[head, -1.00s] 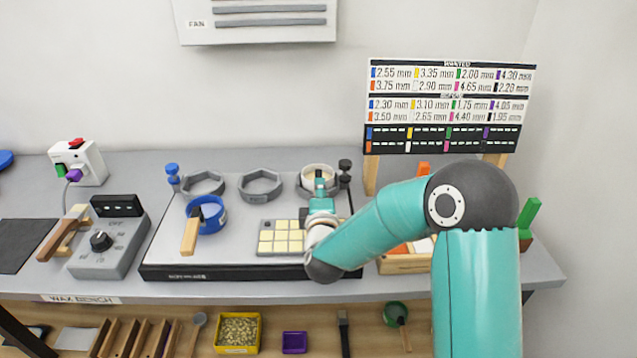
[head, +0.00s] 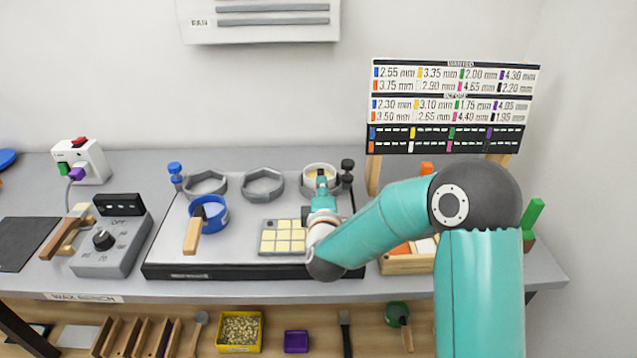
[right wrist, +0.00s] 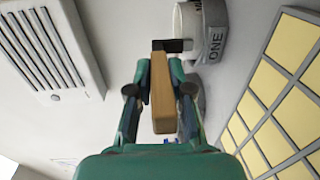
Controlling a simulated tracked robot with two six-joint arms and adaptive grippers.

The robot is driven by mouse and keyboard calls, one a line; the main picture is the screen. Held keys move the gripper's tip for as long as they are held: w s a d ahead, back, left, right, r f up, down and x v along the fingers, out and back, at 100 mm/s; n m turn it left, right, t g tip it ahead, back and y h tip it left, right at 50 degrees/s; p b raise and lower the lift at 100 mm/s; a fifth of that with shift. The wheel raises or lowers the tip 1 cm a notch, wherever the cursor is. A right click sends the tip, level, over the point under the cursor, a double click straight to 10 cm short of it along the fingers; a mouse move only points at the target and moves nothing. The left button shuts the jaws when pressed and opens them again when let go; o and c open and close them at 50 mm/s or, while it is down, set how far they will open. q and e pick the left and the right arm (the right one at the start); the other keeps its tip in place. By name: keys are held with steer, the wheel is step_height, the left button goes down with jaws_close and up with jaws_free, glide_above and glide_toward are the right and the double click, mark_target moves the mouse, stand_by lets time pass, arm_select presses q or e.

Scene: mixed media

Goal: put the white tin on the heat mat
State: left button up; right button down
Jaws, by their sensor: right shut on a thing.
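The white tin (head: 320,168), with pale contents, stands in a grey ring at the back right of the wide grey plate. In the right wrist view the tin (right wrist: 188,22) shows at the top, with its wooden handle (right wrist: 163,108) pointing toward me. My right gripper (head: 322,183) is shut on that handle; its fingers (right wrist: 160,88) lie on both sides of the wood. I cannot tell whether the tin is lifted at all. A dark flat mat (head: 24,243), which looks like the heat mat, lies bare at the bench's far left. My left gripper is not in view.
A blue tin (head: 212,216) with a wooden handle stands on the plate (head: 175,250). Two empty rings (head: 263,184) are left of the white tin. A yellow-celled mould (head: 283,238) lies in front. A dial box (head: 108,250) stands between plate and dark mat.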

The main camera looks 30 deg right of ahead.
stand_by(0.4)
steer(key=shift+w+r+p, duration=0.1)
steer(key=shift+r+p, duration=1.05)
steer(key=shift+r, duration=0.4)
